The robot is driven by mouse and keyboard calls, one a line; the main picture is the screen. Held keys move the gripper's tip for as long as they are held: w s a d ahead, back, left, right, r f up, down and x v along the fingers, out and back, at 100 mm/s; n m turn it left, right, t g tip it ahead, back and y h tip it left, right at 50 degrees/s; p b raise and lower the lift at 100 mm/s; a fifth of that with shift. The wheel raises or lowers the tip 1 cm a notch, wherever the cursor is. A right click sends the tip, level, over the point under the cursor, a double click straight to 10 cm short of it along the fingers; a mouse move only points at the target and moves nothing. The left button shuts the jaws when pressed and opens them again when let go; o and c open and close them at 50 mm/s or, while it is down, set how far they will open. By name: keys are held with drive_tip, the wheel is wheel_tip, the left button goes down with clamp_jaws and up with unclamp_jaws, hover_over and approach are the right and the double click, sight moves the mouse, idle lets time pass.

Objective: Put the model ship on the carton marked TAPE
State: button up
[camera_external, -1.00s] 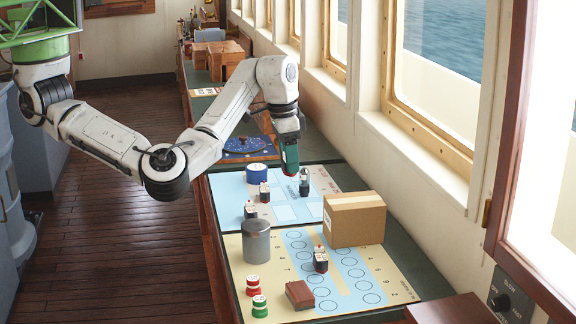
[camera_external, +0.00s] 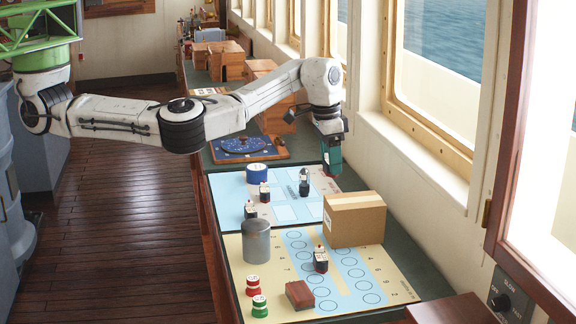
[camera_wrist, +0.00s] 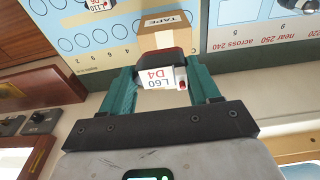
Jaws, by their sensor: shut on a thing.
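My gripper (camera_external: 331,168) hangs above the board's far right edge, behind the carton. The wrist view shows its two teal fingers shut on a model ship (camera_wrist: 157,76) with a dark hull and a white label reading L60 D4. The outside view hardly shows this ship at the fingertips. The carton (camera_external: 355,222) is a brown box standing on the boards, nearer the outside camera than my gripper. In the wrist view the carton (camera_wrist: 163,41) appears beyond the held ship, with TAPE printed on it. The ship hides part of the carton there.
A grey cylinder (camera_external: 256,241), blue roll (camera_external: 256,173), brown block (camera_external: 299,294) and red and green spools lie around. The window wall is close on the right.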

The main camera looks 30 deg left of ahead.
drive_tip(key=w+f, duration=0.1)
drive_tip(key=w+d+f, duration=0.1)
drive_tip(key=f, duration=0.1)
drive_tip(key=w+d+f, duration=0.1)
drive_tip(key=shift+f+p, duration=0.25)
drive_tip(key=shift+p, duration=0.05)
drive_tip(key=shift+w+d+f+p, duration=0.1)
drive_tip(key=shift+f+p, duration=0.35)
drive_tip(key=shift+f, duration=1.3)
drive_tip(key=o, duration=1)
drive_tip(key=shift+o, duration=0.2)
wheel_tip(320, 180, up, 12)
drive_tip(key=a+b, duration=0.1)
drive_tip(key=b, duration=0.1)
drive_tip(key=shift+s, duration=0.45)
